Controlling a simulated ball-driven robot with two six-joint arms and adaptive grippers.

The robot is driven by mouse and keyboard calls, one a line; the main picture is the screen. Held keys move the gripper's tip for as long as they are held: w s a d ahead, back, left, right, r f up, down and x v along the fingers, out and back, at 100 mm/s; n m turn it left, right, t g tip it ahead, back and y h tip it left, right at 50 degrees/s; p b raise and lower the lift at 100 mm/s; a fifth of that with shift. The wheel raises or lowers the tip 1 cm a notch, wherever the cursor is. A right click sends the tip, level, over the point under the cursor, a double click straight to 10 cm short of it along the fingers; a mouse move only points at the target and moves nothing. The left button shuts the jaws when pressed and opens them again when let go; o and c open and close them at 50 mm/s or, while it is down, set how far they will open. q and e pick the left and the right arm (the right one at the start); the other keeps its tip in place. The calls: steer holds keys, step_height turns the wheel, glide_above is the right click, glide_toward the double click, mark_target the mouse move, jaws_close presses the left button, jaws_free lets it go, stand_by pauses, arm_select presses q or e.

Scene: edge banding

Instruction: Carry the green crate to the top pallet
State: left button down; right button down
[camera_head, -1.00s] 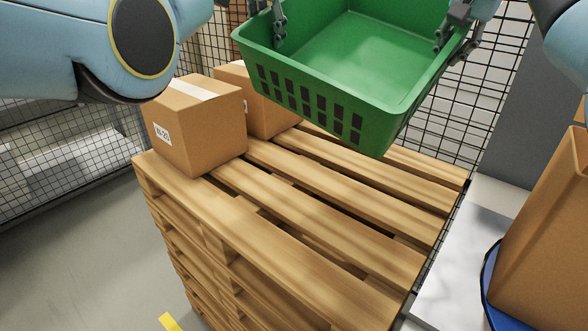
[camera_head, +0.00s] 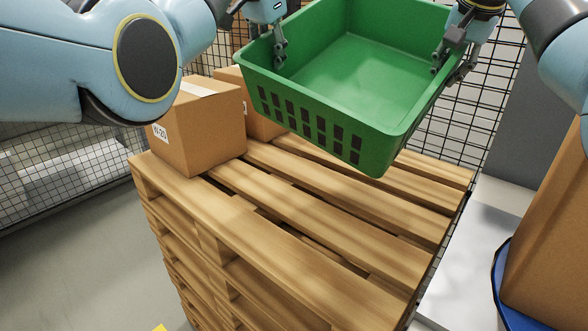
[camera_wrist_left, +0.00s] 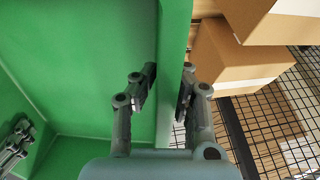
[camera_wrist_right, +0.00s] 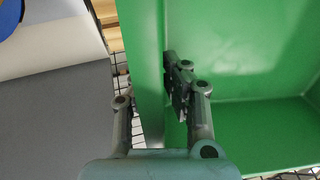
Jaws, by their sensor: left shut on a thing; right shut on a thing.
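The green crate (camera_head: 372,72) is empty and hangs in the air above the far part of the top pallet (camera_head: 300,225), in the head view. My left gripper (camera_head: 279,55) is shut on the crate's left wall; the left wrist view shows its fingers (camera_wrist_left: 165,95) on both sides of that wall. My right gripper (camera_head: 448,62) is shut on the crate's right wall; the right wrist view shows its fingers (camera_wrist_right: 150,95) around that wall. The pallet lies on a stack of pallets. The crate's underside is hidden.
Two cardboard boxes, one in front (camera_head: 200,128) and one behind (camera_head: 262,118), stand on the pallet's left and far side. Bare slats lie in the middle and near part. A large brown box (camera_head: 550,240) stands at the right. Wire mesh fencing is behind.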

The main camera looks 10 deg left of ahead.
arm_select(q)
steer(key=shift+s+a+r, duration=0.1)
steer(key=shift+r, duration=0.05)
arm_select(e)
steer(key=shift+r, duration=0.15)
arm_select(q)
steer(key=c, duration=1.5)
jaws_free()
arm_select(e)
steer(key=c, duration=1.5)
jaws_free()
steer(key=shift+s, duration=0.1)
arm_select(q)
steer(key=o, duration=0.9)
steer(key=shift+c, duration=0.2)
arm_select(e)
steer(key=shift+o, duration=0.2)
arm_select(q)
steer(key=v, duration=1.1)
steer(key=shift+r, duration=0.4)
steer(key=shift+s, duration=0.1)
arm_select(e)
steer(key=o, duration=0.8)
